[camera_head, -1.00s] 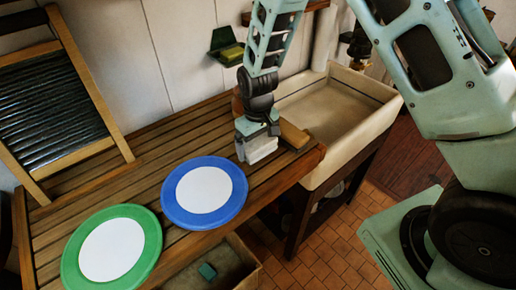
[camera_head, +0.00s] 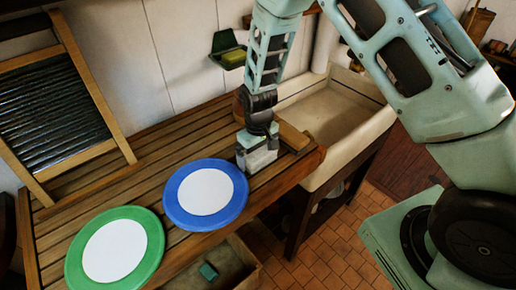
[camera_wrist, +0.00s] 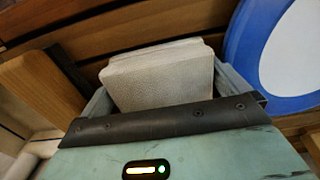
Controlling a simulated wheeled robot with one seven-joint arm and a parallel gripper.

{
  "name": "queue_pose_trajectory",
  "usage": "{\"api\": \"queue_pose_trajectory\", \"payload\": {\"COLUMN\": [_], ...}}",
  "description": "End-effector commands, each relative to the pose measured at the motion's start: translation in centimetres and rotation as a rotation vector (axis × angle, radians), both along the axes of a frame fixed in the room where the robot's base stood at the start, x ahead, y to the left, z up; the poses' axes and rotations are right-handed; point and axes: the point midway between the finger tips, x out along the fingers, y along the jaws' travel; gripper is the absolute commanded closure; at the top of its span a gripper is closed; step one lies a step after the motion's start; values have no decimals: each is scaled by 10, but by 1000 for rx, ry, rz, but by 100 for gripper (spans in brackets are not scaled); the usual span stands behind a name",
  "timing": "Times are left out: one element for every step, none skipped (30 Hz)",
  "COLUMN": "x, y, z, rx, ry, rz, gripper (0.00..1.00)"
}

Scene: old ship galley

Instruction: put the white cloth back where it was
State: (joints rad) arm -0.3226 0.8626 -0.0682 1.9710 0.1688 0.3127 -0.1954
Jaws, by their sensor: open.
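The white cloth (camera_wrist: 160,75) is a folded, textured block on the slatted wooden counter. In the wrist view it lies between the fingers of my gripper (camera_wrist: 165,90), which is open around it. In the head view my gripper (camera_head: 257,160) points down at the counter's right part, just right of the blue-rimmed plate (camera_head: 206,194). The cloth is mostly hidden by the gripper there. I cannot tell whether the fingers touch the cloth.
A green-rimmed plate (camera_head: 114,250) lies at the counter's front left. A washboard (camera_head: 55,100) leans at the back left. A wooden block (camera_head: 292,136) is right of my gripper, by the sink (camera_head: 325,115). A wall soap dish (camera_head: 228,50) hangs behind. An open drawer (camera_head: 225,268) is below.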

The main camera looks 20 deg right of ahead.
Motion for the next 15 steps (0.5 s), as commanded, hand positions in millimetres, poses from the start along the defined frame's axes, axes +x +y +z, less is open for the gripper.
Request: {"api": "queue_pose_trajectory", "payload": {"x": [0,0,1,1,2,1,1,1,1,2,1,1,1,1,1], "y": [0,0,0,0,0,0,0,0,0,0,0,0,0,0,0], "z": [4,5,7,9,13,18,23,27,34,40,45,53,59,64,72], "rx": [0,0,1,1,1,1,1,1,1,2,2,2,2,2,2], "ry": [0,-1,-2,-3,-5,-5,-6,-6,-6,-7,-6,-6,-8,-6,-6], "rz": [0,0,0,1,1,0,0,0,0,0,0,0,1,1,0], "gripper": [0,0,0,0,0,0,0,0,0,0,0,0,0,0,0]}}
